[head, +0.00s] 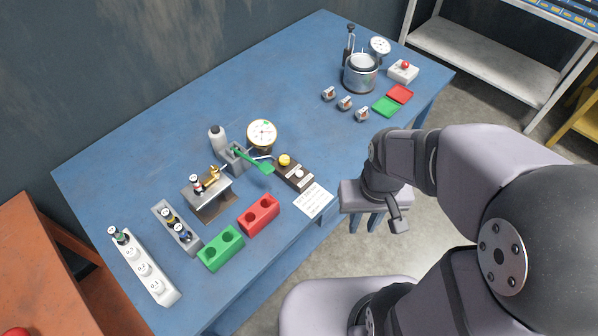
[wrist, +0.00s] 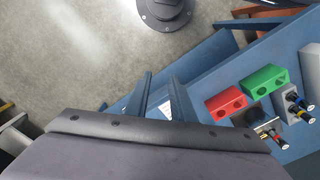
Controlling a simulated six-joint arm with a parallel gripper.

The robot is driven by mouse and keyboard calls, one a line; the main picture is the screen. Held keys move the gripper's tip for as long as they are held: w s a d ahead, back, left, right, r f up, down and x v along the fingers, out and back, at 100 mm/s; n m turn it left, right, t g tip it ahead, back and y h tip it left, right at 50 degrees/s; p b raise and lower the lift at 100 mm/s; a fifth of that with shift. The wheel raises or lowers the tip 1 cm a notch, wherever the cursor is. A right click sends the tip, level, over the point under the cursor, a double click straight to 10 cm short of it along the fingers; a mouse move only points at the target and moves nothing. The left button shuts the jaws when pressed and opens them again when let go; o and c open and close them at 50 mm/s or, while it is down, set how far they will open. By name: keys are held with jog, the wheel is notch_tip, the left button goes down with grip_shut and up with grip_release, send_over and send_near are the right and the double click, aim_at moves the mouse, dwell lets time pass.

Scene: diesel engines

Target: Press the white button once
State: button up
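The white button (head: 299,173) sits on a dark box (head: 306,183) near the front edge of the blue table, next to a yellow button (head: 284,160). My gripper (head: 362,224) is off the table's front edge, to the right of the box and clear of it. In the wrist view its two fingers (wrist: 161,82) stand apart with nothing visible between them, so it is open and empty. I cannot make out the white button in the wrist view.
A white printed sheet (head: 313,200) lies beside the button box. A red block (head: 258,214) and a green block (head: 221,248) stand to the left. A gauge (head: 262,133) and a green-handled lever (head: 252,163) are behind. Another box bears a red button (head: 404,64).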

grip_shut()
dwell(1.4)
